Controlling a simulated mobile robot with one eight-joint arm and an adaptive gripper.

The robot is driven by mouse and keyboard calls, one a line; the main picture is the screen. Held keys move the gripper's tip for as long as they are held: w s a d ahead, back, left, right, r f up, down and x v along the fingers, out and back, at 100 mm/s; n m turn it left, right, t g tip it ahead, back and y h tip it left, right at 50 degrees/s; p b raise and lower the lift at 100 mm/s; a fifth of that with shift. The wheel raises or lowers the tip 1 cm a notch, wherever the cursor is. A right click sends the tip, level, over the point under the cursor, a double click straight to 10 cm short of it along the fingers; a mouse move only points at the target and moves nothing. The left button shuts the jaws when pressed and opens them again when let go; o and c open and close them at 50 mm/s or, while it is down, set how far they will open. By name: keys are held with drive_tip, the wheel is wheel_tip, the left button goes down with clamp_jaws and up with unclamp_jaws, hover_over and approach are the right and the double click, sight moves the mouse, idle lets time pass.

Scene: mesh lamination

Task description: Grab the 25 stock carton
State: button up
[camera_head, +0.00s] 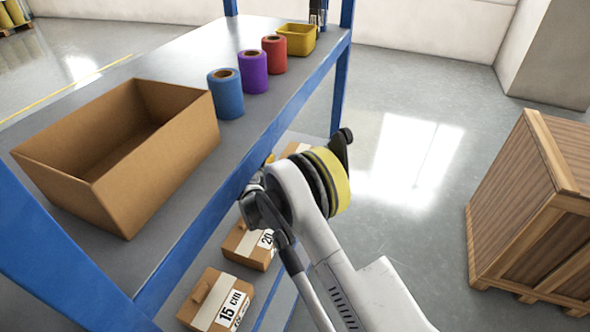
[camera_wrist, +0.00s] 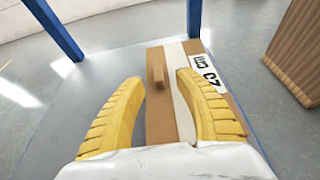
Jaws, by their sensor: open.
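In the wrist view a brown carton (camera_wrist: 165,115) with a pale tape strip lies on the grey lower shelf. A small brown handle block (camera_wrist: 158,74) stands on its top. Its white label (camera_wrist: 207,75) is sideways and partly covered, so I cannot read the number for sure. My gripper (camera_wrist: 160,79) is open, its yellow fingers on either side of the handle block; contact cannot be told. In the head view a carton (camera_head: 296,149) shows behind my arm, mostly hidden. Nearer on that shelf are the carton marked 20 (camera_head: 248,246) and the carton marked 15 cm (camera_head: 216,301).
The upper shelf (camera_head: 190,140) holds an open brown box (camera_head: 170,160), blue (camera_head: 226,98), purple (camera_head: 252,74) and red (camera_head: 274,56) rolls, and a yellow bin (camera_head: 297,42). Blue posts frame the shelf. A wooden crate (camera_head: 520,190) stands right; the floor between is clear.

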drive_tip(key=b+x, duration=0.1)
drive_tip(key=x, duration=0.2)
drive_tip(key=f+b+x, duration=0.1)
drive_tip(key=b+x, duration=0.1)
drive_tip(key=x, duration=0.1)
drive_tip(key=shift+a, duration=0.2)
drive_tip(key=shift+w+d, duration=0.15)
drive_tip(key=shift+w, duration=0.25)
clamp_jaws()
